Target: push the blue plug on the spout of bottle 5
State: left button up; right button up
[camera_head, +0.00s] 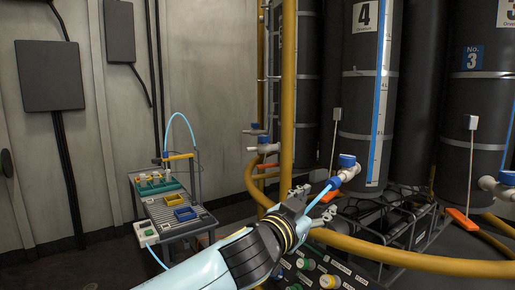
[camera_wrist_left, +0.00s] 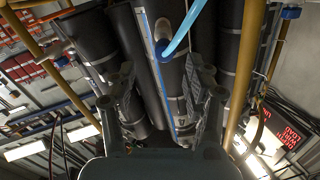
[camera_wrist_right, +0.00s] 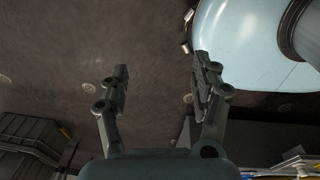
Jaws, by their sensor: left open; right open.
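My left gripper (camera_head: 312,209) is open in front of the dark bottle marked 4 (camera_head: 362,100). That bottle's spout (camera_head: 349,172) has a blue cap on top, and a blue fitting (camera_head: 335,182) with a light blue hose (camera_head: 320,197) shows at its mouth. The hose runs down toward my left fingers; I cannot tell whether they touch it. In the left wrist view, the hose (camera_wrist_left: 185,28) crosses above the open left gripper (camera_wrist_left: 159,85). My right gripper (camera_wrist_right: 162,82) is open and empty over dark floor.
A yellow-brown upright pipe (camera_head: 288,100) stands left of bottle 4, and another pipe (camera_head: 410,258) curves across the front. A black frame (camera_head: 425,225) sits below the bottles. A small rack (camera_head: 172,213) with coloured trays stands left. Bottle 3 (camera_head: 478,120) is at right.

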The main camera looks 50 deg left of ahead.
aim_at(330, 186)
pick_arm(q)
jog(key=shift+w+a+r+p, duration=0.2)
jog(key=shift+w+a, duration=0.15)
jog(key=shift+w, duration=1.2)
jog(key=shift+w+a+r+p, duration=0.2)
jog(key=shift+w+a, duration=0.15)
jog(key=shift+w, duration=1.15)
jog(key=shift+w+a+r+p, duration=0.2)
jog(key=shift+w+a, duration=0.15)
jog(key=shift+w, duration=1.2)
pick_arm(e)
jog(key=shift+w+a+r, duration=0.1)
jog(key=shift+a+r, duration=0.2)
jog(key=shift+r, duration=0.5)
jog(key=shift+a, duration=0.15)
jog(key=shift+f, duration=0.2)
pick_arm(q)
jog(key=shift+c, duration=0.3)
grip_shut()
jog(key=shift+s, duration=0.15)
